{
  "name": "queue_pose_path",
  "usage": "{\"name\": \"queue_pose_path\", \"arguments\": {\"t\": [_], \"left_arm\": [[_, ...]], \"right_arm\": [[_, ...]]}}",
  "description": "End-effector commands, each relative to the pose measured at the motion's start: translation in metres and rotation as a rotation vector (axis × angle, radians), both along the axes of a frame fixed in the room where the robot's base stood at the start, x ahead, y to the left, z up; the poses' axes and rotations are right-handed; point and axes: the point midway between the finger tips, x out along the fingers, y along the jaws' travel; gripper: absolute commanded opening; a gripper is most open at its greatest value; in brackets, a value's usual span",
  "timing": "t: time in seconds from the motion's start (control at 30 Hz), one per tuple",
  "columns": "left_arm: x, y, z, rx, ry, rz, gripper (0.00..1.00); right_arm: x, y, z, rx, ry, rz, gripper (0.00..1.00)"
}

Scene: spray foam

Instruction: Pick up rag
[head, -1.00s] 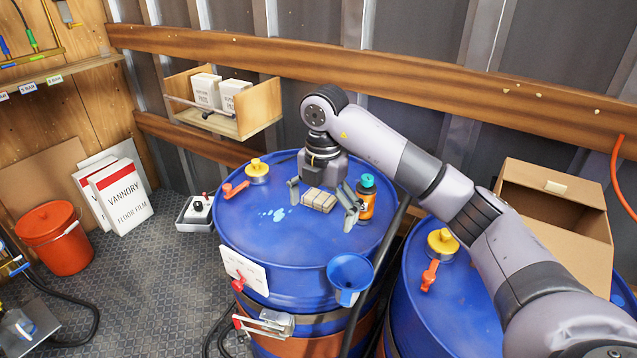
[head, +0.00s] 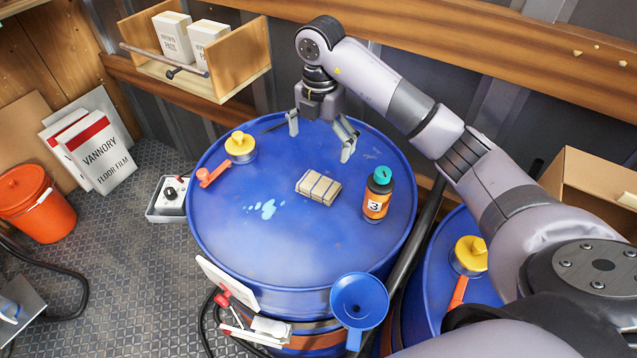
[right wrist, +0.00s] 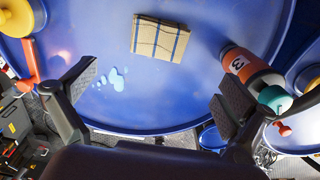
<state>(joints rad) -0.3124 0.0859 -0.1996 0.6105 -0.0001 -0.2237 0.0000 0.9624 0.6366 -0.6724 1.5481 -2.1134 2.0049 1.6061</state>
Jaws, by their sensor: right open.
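The rag (head: 319,189) is a folded beige cloth with dark blue stripes. It lies on the blue drum top (head: 300,245), and it also shows in the right wrist view (right wrist: 160,40). My right gripper (head: 320,140) is open and empty, behind the rag in the head view and apart from it. In the right wrist view its fingers (right wrist: 158,90) are spread wide, with the rag beyond them near the top edge. My left gripper is not in view.
An orange-and-black bottle (head: 376,196) with a teal cap stands right of the rag. A light blue spill (head: 263,209) lies left of it. A yellow cap (head: 240,146) and a blue funnel (head: 359,301) are near the drum's rim. A wooden shelf (head: 235,62) hangs behind.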

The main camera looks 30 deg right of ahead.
Motion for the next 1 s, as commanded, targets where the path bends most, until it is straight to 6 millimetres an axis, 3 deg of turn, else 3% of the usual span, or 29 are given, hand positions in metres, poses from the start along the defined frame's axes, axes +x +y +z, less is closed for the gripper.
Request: {"name": "queue_pose_path", "arguments": {"t": [0.17, 0.3, 0.5, 0.8, 1.0], "left_arm": [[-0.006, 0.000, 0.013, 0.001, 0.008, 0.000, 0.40], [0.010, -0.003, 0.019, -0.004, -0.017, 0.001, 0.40], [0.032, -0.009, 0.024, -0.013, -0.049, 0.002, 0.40], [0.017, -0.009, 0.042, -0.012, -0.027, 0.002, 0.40], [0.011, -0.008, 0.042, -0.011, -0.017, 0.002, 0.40]], "right_arm": [[-0.001, 0.000, -0.037, 0.000, 0.004, -0.001, 1.00], [-0.001, 0.000, -0.060, 0.000, 0.004, 0.000, 1.00], [0.000, 0.000, -0.073, -0.001, 0.001, 0.000, 1.00], [-0.003, 0.004, -0.114, 0.001, 0.003, -0.001, 1.00], [-0.002, 0.004, -0.124, 0.000, -0.001, 0.000, 1.00]]}}
